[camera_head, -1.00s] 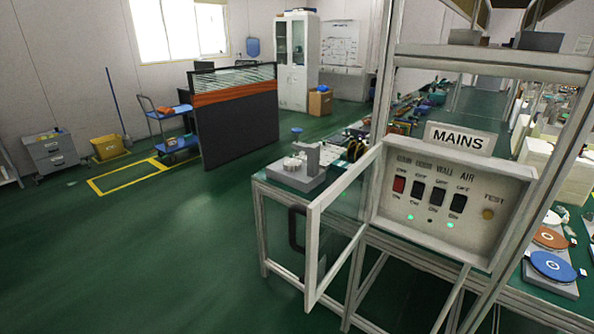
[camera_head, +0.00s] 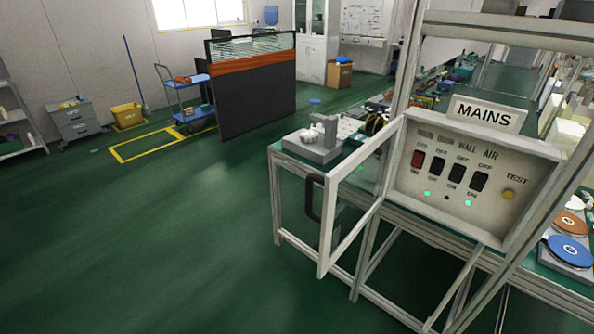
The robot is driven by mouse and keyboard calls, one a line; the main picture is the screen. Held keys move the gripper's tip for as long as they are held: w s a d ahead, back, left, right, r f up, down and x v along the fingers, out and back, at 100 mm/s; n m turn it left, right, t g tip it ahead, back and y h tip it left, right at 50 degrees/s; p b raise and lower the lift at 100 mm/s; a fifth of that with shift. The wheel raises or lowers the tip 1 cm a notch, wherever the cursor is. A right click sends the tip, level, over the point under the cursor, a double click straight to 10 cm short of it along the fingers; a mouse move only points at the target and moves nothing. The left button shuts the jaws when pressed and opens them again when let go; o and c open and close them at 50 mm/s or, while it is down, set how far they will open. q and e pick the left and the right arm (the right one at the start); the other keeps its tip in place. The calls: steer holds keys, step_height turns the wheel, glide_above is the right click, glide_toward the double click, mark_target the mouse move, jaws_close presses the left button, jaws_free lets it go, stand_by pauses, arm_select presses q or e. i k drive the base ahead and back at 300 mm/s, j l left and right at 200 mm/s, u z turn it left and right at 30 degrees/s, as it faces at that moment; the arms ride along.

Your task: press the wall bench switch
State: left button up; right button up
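The mains panel (camera_head: 415,203) is a pale box on the aluminium frame, under a white "MAINS" sign (camera_head: 486,114). It has a red rocker switch (camera_head: 417,160) at left and three black rockers beside it. The middle column label reads "WALL", and the wall switch (camera_head: 459,173) seems to be the black rocker below it. Green lamps glow below the row, and one lamp between them is dark. A yellow test button (camera_head: 508,194) sits at right. A clear framed door (camera_head: 335,215) stands swung open to the panel's left. Neither of my grippers is in view.
A bench with a grey device (camera_head: 318,140) stands behind the open door. Discs, one blue (camera_head: 569,251), lie on the bench at right. A dark partition (camera_head: 253,95) and blue trolley (camera_head: 188,100) stand farther back. Green floor at left is clear.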

mark_target(457, 173)
steer(key=i+j+z, duration=0.2)
steer(key=z, duration=0.15)
steer(key=i+j+z, duration=0.15)
steer(key=j+z, duration=0.2)
steer(key=i+j+z, duration=0.1)
steer(key=j+z, duration=0.25)
steer(key=j, duration=0.15)
steer(key=j+z, duration=0.7)
steer(key=j, duration=0.2)
steer(key=i, duration=0.05)
